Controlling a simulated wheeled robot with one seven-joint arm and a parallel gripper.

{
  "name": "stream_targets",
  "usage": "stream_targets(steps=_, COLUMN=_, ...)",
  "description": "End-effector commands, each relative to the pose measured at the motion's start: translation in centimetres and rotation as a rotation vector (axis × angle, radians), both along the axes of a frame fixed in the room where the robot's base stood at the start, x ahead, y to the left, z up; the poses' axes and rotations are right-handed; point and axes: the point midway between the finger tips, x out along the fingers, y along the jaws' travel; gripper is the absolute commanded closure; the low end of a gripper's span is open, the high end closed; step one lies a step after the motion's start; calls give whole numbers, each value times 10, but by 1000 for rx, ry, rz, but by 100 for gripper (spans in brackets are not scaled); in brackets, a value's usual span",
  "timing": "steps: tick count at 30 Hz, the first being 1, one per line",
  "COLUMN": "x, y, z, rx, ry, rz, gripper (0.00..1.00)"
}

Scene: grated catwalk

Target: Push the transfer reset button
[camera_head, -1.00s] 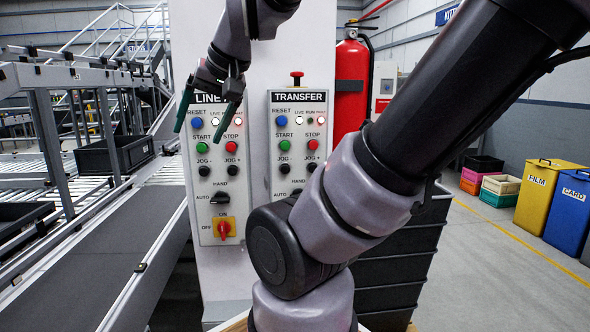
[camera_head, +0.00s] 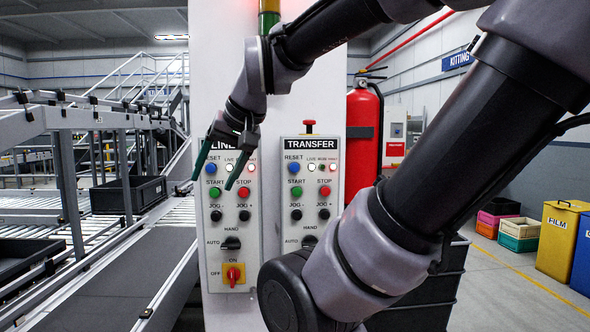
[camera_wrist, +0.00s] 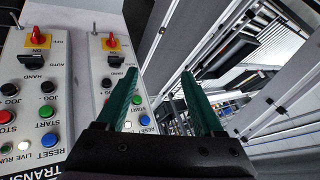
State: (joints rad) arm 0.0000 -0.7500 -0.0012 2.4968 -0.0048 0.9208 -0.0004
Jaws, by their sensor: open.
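The TRANSFER panel (camera_head: 309,239) is the right-hand one of two control panels on a pale column. Its blue RESET button (camera_head: 293,169) is at the upper left, above the green START button. In the wrist view, where the panels appear upside down, the same blue RESET button (camera_wrist: 49,139) is at lower left. My gripper (camera_head: 212,183) is open and empty, to the left of it, in front of the LINE panel (camera_head: 231,268). The fingers (camera_wrist: 162,75) also show in the wrist view. I cannot tell their distance from the panel.
The LINE panel's own blue RESET button (camera_head: 211,169) shows between my fingers. A red emergency knob (camera_head: 309,126) tops the TRANSFER panel. A fire extinguisher (camera_head: 364,135) stands right of the column. A conveyor with a black tote (camera_head: 127,194) is at left.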

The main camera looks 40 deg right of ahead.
Motion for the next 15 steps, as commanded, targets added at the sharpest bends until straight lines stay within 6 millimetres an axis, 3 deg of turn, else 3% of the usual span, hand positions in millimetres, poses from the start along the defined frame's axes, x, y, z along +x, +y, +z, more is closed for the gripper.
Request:
stream_targets(steps=1, x=0, y=0, z=0, rx=0, ry=0, rz=0, gripper=54)
stream_targets(steps=4, x=0, y=0, z=0, rx=0, ry=0, rz=0, gripper=93)
stream_targets(steps=5, x=0, y=0, z=0, rx=0, ry=0, rz=0, gripper=100)
stream_targets(steps=15, x=0, y=0, z=0, rx=0, ry=0, rz=0, gripper=100)
